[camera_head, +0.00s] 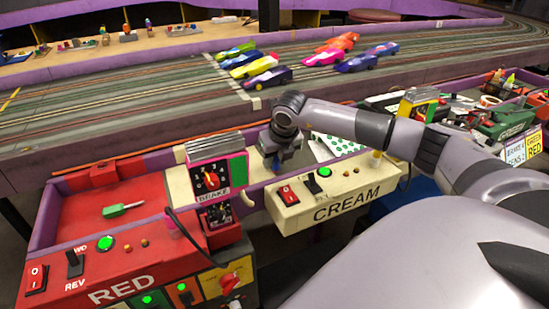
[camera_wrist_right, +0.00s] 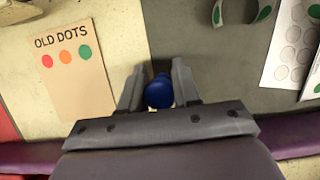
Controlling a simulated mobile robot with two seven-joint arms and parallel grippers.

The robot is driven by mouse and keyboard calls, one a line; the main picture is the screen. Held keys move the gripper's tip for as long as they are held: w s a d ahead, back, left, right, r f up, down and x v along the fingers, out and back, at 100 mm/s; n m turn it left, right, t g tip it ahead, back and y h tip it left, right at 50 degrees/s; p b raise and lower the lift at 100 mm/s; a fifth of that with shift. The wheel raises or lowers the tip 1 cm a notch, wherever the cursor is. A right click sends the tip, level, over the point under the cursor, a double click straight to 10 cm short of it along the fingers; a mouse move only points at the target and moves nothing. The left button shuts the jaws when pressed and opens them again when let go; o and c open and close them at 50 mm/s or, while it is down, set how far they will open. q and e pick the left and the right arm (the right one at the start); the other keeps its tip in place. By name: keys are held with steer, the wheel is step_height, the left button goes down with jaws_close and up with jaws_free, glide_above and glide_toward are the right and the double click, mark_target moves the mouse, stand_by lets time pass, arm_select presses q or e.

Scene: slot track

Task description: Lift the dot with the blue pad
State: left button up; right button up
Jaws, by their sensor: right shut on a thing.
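My right gripper (camera_head: 276,158) reaches over the cream counter behind the CREAM panel, pointing down. In the right wrist view its two fingers are shut on a round blue thing, the blue pad (camera_wrist_right: 159,93); only its rounded end shows. What lies directly under the pad is hidden. An OLD DOTS card (camera_wrist_right: 66,76) lies left of the gripper, bearing a red dot (camera_wrist_right: 47,61), an orange dot (camera_wrist_right: 66,57) and a green dot (camera_wrist_right: 85,52). I cannot tell which dot the task means. My left gripper is not in view.
A white sheet with green dots (camera_head: 338,146) lies right of the gripper. The CREAM panel (camera_head: 335,195) is in front, with the red RED station (camera_head: 120,260) and its BRAKE box (camera_head: 212,180) at left. The slot track (camera_head: 120,105) with several toy cars runs behind.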

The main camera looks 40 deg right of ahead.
steer(key=shift+r+p, duration=1.1)
steer(key=shift+r, duration=0.3)
steer(key=shift+r+p, duration=1.5)
steer(key=shift+r, duration=0.6)
